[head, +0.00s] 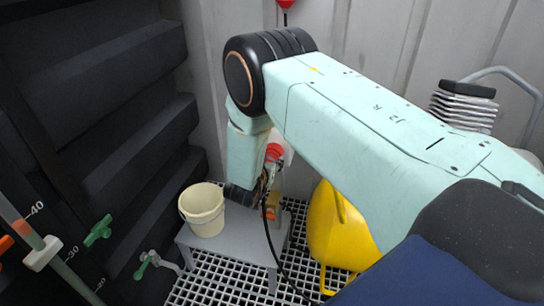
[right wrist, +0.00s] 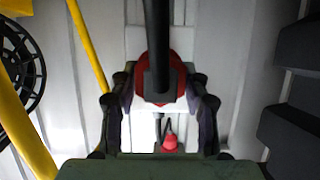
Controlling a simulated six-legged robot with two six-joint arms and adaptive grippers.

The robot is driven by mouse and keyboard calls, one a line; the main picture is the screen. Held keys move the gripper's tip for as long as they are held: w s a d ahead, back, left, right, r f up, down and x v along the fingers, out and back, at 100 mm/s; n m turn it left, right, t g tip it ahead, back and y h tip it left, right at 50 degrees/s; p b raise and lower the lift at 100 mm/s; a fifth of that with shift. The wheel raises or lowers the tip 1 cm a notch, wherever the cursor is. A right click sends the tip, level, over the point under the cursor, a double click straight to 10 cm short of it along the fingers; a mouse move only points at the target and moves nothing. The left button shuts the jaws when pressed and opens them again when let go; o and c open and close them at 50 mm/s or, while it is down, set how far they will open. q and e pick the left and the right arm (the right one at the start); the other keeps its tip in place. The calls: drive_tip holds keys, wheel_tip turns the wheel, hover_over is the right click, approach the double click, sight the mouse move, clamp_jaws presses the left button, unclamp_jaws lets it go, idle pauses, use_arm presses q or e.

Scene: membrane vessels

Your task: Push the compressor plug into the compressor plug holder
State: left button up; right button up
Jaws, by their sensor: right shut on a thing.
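My right gripper (head: 271,168) is low in the middle of the head view, beneath the raised forearm. In the right wrist view my right gripper (right wrist: 160,92) has its two dark fingers on either side of a red part with a thick black cable, which I take to be the compressor plug (right wrist: 175,65). The plug shows red in the head view (head: 274,151), partly hidden by my wrist. A smaller red piece with a black loop (right wrist: 170,144) shows beyond the fingers; I cannot tell if it is the plug holder. My left gripper is out of view.
A cream bucket (head: 203,212) stands on a grey bench (head: 235,245) left of the gripper. A yellow compressor-like body (head: 335,235) is at the right. Green-handled valves (head: 98,231) are at the left. A red item (head: 286,4) hangs on the pale wall.

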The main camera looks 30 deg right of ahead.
clamp_jaws()
drive_tip(key=shift+a, duration=0.2)
drive_tip(key=shift+s+a+r+p, duration=0.1)
drive_tip(key=shift+s+a+p, duration=0.25)
drive_tip(key=shift+s+a, duration=0.4)
drive_tip(key=shift+s+a+p, duration=0.35)
drive_tip(key=shift+a+p, duration=0.05)
drive_tip(key=shift+p, duration=0.05)
drive_tip(key=shift+s+a+p, duration=0.45)
drive_tip(key=shift+s+a, duration=0.25)
drive_tip(key=shift+a, duration=0.1)
drive_tip(key=shift+s+a, duration=0.15)
